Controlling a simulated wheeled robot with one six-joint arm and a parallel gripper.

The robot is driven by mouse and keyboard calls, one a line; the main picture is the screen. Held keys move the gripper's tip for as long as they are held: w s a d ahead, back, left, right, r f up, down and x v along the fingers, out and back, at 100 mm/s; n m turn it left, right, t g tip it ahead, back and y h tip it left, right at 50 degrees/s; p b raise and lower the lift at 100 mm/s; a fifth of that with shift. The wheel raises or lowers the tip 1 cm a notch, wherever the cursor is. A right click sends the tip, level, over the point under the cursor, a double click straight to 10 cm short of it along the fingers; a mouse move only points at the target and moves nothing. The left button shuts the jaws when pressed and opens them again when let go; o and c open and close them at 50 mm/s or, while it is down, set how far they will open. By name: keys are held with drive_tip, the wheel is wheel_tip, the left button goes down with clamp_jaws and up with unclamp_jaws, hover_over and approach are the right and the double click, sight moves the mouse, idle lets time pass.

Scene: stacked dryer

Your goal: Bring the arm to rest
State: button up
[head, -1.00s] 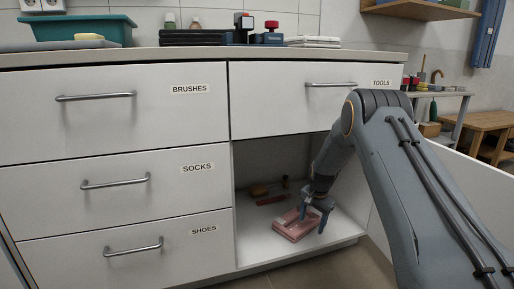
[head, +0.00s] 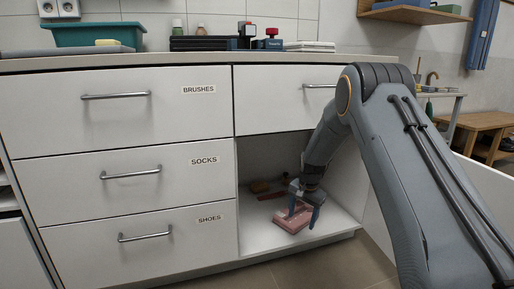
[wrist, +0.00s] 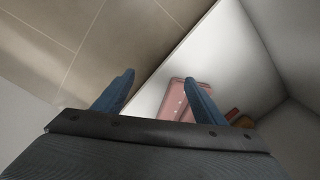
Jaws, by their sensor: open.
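My gripper (head: 304,217) is inside the open lower compartment (head: 340,226) of the white cabinet, with its blue fingers pointing down. It is open, and its fingers are spread apart in the wrist view (wrist: 158,90). A pink box-like item (head: 287,223) lies on the compartment floor by the fingers. In the wrist view the pink item (wrist: 174,100) shows behind and between the fingers, partly hidden by the right one. I cannot tell whether a finger touches it.
A brown item (head: 259,186) and a dark red item (head: 270,196) lie farther back in the compartment. Drawers labelled BRUSHES, SOCKS and SHOES (head: 135,235) are shut at the left. An open door (head: 488,190) stands at the right. A teal tub (head: 92,34) stands on the countertop.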

drive_tip(key=s+a+r+n+p, duration=0.3)
drive_tip(key=s+a+r+n, duration=0.4)
drive_tip(key=s+a+r, duration=1.25)
drive_tip(key=s+r+n+g+p, duration=0.1)
drive_tip(key=s+r+n, duration=0.2)
drive_tip(key=s, duration=0.9)
drive_tip(key=s+r+n+y+p, duration=0.1)
drive_tip(key=s+r+n, duration=0.15)
drive_tip(key=s, duration=0.95)
drive_tip(key=s+r+n+g+p, duration=0.15)
drive_tip(key=s+r, duration=0.25)
drive_tip(key=s, duration=0.7)
drive_tip(key=d+r+m+p, duration=0.3)
drive_tip(key=d+r+p, duration=0.7)
drive_tip(key=r+p, duration=0.4)
drive_tip(key=d+r+m+h+p, duration=0.1)
drive_tip(key=d+r+m+p, duration=0.2)
drive_tip(key=d+r+p, duration=0.8)
wheel_tip(320, 180, up, 3)
drive_tip(key=p, duration=1.2)
drive_tip(key=shift+d+r+h, duration=0.15)
drive_tip(key=shift+d+h, duration=0.05)
drive_tip(key=shift+h, duration=0.1)
